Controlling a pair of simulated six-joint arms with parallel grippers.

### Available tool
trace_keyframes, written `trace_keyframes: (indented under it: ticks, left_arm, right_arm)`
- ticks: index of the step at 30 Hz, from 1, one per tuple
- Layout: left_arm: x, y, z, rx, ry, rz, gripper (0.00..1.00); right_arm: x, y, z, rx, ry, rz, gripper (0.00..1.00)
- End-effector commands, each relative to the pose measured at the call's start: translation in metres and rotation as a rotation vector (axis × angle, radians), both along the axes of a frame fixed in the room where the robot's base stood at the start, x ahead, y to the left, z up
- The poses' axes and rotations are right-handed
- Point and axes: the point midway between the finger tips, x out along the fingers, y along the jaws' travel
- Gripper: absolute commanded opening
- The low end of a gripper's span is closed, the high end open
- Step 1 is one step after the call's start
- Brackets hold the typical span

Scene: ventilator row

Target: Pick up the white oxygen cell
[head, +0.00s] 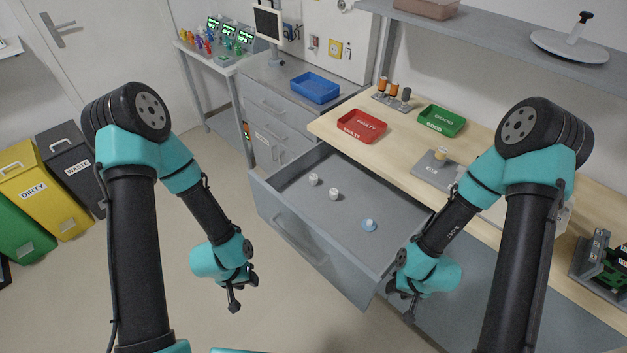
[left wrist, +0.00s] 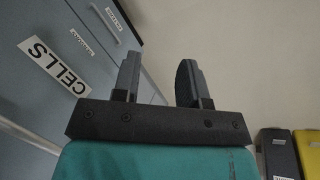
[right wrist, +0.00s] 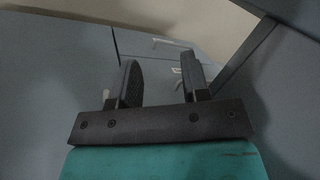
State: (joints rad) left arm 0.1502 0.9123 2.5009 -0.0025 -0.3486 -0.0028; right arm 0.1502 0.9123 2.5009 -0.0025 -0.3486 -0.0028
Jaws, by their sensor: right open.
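Several small cells stand apart inside the open grey drawer (head: 290,215). One white cell (head: 314,179) is toward the back left, and another white cell (head: 335,194) is a little nearer. A light-blue cell (head: 369,225) is further right. I cannot tell which white one is the oxygen cell. My left gripper (head: 240,297) is open and empty, outside the drawer to its front left; its two fingers are apart in the left wrist view (left wrist: 158,65). My right gripper (head: 402,300) is open by the drawer's right front corner; its fingers are apart in the right wrist view (right wrist: 160,65).
A wooden bench (head: 400,155) carries a red FAULTY tray (head: 362,127), a green GOOD tray (head: 441,121) and a grey block with a yellow-topped piece (head: 440,154). A blue bin (head: 315,88) is behind. The drawer walls stand around the cells.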

Motion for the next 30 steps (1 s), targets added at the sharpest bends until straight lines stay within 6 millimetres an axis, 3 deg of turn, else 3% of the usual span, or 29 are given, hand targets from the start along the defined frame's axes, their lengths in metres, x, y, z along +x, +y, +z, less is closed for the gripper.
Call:
trace_keyframes:
  ticks: [14,22,30]
  left_arm:
    - [0.0000,0.0000,0.0000,0.000,0.000,0.000,0.39]
    - [0.0000,0.0000,0.0000,0.000,0.000,0.000,0.63]
    - [0.0037,0.0012,0.0007,0.000,-0.006,-0.004,0.63]
  right_arm:
    - [0.0000,0.0000,0.0000,0.000,0.000,0.000,0.43]
    - [0.0000,0.0000,0.0000,0.000,0.000,0.000,0.43]
    - [0.0000,0.0000,0.0000,0.000,0.000,0.000,0.43]
